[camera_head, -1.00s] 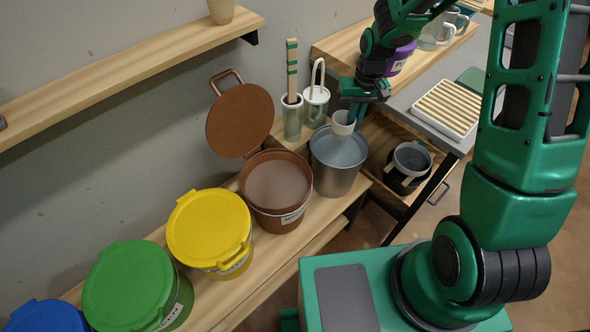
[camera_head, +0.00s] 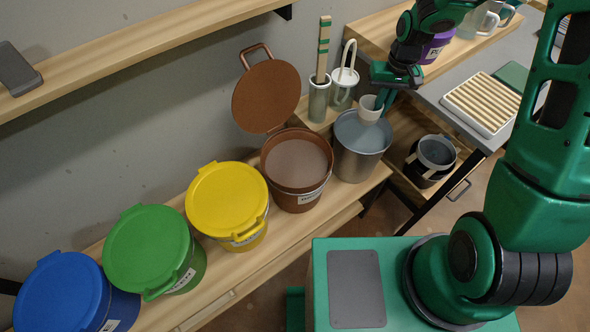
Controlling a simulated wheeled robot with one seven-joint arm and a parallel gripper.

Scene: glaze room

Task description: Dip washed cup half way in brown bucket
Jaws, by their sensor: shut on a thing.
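The cup (camera_head: 370,109) is small and pale. My gripper (camera_head: 380,97) is shut on it and holds it over the grey metal bucket (camera_head: 357,161), tilted a little, its opening turned partly upward. I cannot tell whether its lower end touches the grey content. The brown bucket (camera_head: 297,196) stands open just left of the metal bucket, filled with brownish liquid (camera_head: 297,163). Its brown lid (camera_head: 266,97) is raised behind it, leaning near the wall.
Lidded yellow (camera_head: 227,198), green (camera_head: 148,246) and blue (camera_head: 70,291) buckets stand to the left along the bench. Two upright holders, one with a striped stick (camera_head: 323,50), stand behind the metal bucket. A ribbed rack (camera_head: 482,104) lies on the grey table at right.

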